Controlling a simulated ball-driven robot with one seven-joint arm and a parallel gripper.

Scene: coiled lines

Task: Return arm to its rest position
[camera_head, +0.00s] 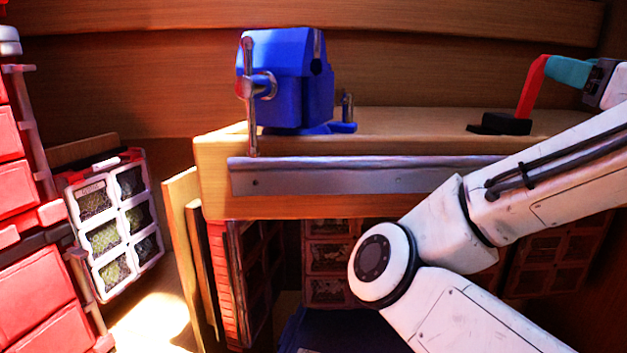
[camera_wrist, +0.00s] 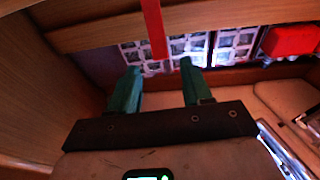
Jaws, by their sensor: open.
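My arm (camera_head: 560,180) is white and reaches from the lower middle up to the right edge in the head view. My gripper (camera_head: 552,70) has teal fingers and is above the right part of the workbench. In the wrist view my gripper (camera_wrist: 160,68) is open, with a clear gap between its fingers. A red bar (camera_head: 530,88) slants up from a black base (camera_head: 502,124) on the bench. Its top is at the teal fingertips in the head view. In the wrist view the red bar (camera_wrist: 153,25) shows between the fingertips; I cannot tell if they touch it.
A blue vise (camera_head: 290,82) stands on the wooden workbench (camera_head: 400,122), which has a metal front strip (camera_head: 360,178). Red drawers (camera_head: 30,240) and a bin rack (camera_head: 112,222) stand at left. In the wrist view, a red box (camera_wrist: 292,41) shows at upper right.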

